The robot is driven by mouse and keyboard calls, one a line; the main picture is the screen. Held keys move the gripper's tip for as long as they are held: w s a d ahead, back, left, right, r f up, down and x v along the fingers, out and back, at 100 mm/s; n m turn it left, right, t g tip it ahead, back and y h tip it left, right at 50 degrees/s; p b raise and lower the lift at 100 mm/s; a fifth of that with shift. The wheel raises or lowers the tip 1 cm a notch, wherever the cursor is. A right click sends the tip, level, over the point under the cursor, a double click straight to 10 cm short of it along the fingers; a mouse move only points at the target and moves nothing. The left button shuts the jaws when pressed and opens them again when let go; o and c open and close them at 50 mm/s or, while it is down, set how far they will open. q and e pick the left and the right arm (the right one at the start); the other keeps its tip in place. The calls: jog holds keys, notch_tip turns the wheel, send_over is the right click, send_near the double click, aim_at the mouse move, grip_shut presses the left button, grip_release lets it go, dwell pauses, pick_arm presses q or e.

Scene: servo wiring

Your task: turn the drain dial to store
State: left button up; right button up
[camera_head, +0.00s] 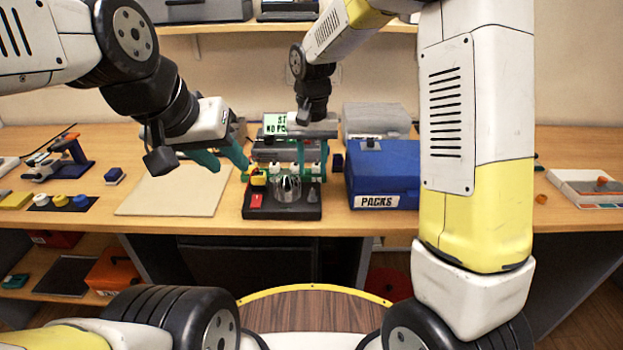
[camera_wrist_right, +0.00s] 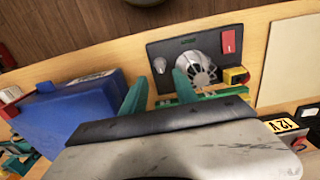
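A black panel unit (camera_head: 253,211) stands at the middle of the bench's front. It bears a large ribbed silver dial-like part (camera_head: 287,188) and a small grey knob (camera_head: 312,195) to its right; I cannot tell which is the drain dial, and no dial marks are legible. Both the silver part (camera_wrist_right: 200,68) and the knob (camera_wrist_right: 159,66) show in the right wrist view. My right gripper (camera_head: 312,172) is open above and behind the knob; in the right wrist view its teal fingers (camera_wrist_right: 160,80) appear on either side of the knob, empty. My left gripper (camera_head: 230,168) is open, left of the unit.
A blue PACKS case (camera_head: 383,175) stands close to the right. A pale mat (camera_head: 170,200) lies bare to the left. A green display (camera_head: 275,124) is partly hidden behind my right gripper.

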aim_at(312, 192)
notch_tip(312, 192, down, 8)
jog(key=shift+r, duration=0.2)
grip_shut()
